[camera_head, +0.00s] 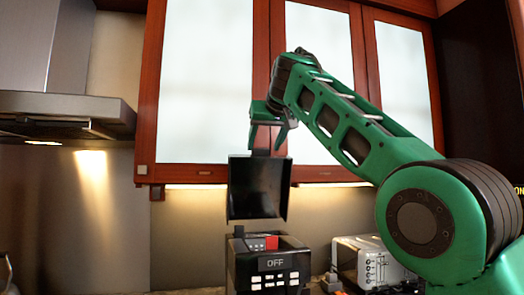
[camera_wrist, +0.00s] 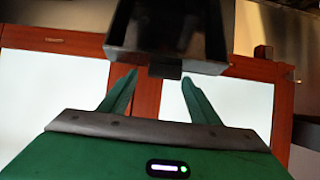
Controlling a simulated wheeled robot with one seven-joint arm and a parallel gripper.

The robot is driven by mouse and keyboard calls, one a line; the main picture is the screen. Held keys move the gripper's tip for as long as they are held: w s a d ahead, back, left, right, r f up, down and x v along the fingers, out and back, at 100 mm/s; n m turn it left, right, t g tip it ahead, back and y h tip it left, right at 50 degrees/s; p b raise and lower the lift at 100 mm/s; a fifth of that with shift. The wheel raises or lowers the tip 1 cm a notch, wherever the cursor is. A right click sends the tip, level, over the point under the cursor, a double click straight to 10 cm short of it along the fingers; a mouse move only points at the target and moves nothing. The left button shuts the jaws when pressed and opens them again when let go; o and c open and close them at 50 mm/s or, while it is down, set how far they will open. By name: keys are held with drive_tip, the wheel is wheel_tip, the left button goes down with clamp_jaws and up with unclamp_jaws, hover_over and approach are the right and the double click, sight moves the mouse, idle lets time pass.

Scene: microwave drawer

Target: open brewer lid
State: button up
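The brewer (camera_head: 270,268) is a dark box with a row of pale buttons and a small red part on top. Its black lid (camera_head: 258,190) stands raised, close to upright, above the body. My green gripper (camera_head: 266,147) is at the lid's top edge, fingers pointing down and spread apart. In the wrist view the lid (camera_wrist: 170,30) lies just beyond the fingertips, its small tab (camera_wrist: 165,71) between and slightly past the tips of my gripper (camera_wrist: 160,78). The fingers do not close on it; whether one touches it I cannot tell.
A silver toaster-like appliance (camera_head: 368,262) stands right of the brewer, below my arm. Wooden cabinets with white panels (camera_head: 208,80) hang behind my gripper. A range hood (camera_head: 60,110) is at the left. The space left of the brewer looks clear.

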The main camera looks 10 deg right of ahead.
drive_tip(key=v, duration=1)
drive_tip(key=shift+s, duration=0.15)
idle(0.6)
